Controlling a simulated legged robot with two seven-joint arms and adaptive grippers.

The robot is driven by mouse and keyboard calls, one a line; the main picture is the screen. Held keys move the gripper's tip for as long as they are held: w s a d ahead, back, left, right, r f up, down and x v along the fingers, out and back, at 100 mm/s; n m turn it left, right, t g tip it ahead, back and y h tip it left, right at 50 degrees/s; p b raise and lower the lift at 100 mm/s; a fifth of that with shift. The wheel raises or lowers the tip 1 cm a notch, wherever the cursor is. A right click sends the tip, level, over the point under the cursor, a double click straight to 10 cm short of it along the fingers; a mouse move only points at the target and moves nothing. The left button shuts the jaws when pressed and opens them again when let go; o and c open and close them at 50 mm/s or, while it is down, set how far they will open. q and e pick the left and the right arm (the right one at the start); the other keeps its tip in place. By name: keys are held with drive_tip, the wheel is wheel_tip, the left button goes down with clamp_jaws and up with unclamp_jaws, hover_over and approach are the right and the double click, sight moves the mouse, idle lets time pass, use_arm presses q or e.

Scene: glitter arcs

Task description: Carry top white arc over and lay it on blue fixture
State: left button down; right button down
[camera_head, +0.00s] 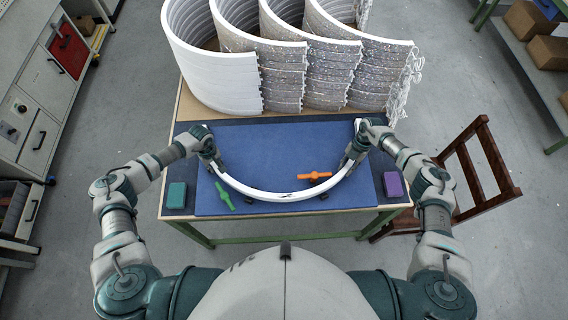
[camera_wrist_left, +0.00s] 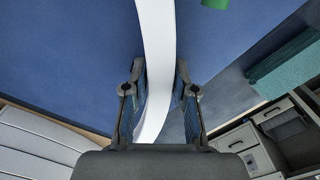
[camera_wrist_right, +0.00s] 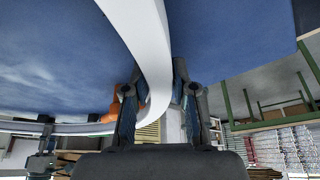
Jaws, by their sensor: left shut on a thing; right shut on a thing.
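The white arc (camera_head: 275,195) is a thin curved strip over the blue fixture (camera_head: 280,150), its bow towards me and its two ends pointing away. My left gripper (camera_head: 207,150) is shut on the arc's left end; the strip (camera_wrist_left: 157,60) runs between its fingers (camera_wrist_left: 160,95) in the left wrist view. My right gripper (camera_head: 358,146) is shut on the right end; the strip (camera_wrist_right: 145,45) passes between its fingers (camera_wrist_right: 160,95) in the right wrist view. I cannot tell whether the arc touches the fixture or hangs just above it.
Stacks of white and glittery arcs (camera_head: 290,65) stand at the table's back. A green clamp (camera_head: 224,194) and an orange clamp (camera_head: 314,176) lie near the arc. A teal block (camera_head: 177,195) and a purple block (camera_head: 392,184) sit at the front corners. A wooden chair (camera_head: 470,180) stands right.

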use_arm(q)
drive_tip(key=shift+a+f, duration=0.1)
drive_tip(key=shift+a, duration=0.25)
use_arm(e)
drive_tip(key=shift+d+f, duration=0.15)
drive_tip(key=shift+d, duration=0.25)
use_arm(q)
drive_tip(key=c, duration=0.9)
unclamp_jaws()
drive_tip(key=shift+d, duration=0.1)
use_arm(e)
drive_tip(key=c, duration=0.9)
unclamp_jaws()
drive_tip(key=shift+c, duration=0.2)
use_arm(q)
drive_tip(key=shift+d, duration=0.15)
use_arm(e)
drive_tip(key=shift+a, duration=0.15)
use_arm(q)
drive_tip(key=shift+d, duration=0.1)
use_arm(e)
drive_tip(key=shift+a, duration=0.1)
use_arm(q)
wheel_tip(320, 180, up, 12)
drive_tip(key=shift+f, duration=0.1)
use_arm(e)
drive_tip(key=v, duration=1.2)
drive_tip(key=shift+s+a, duration=0.1)
drive_tip(key=shift+a, duration=0.05)
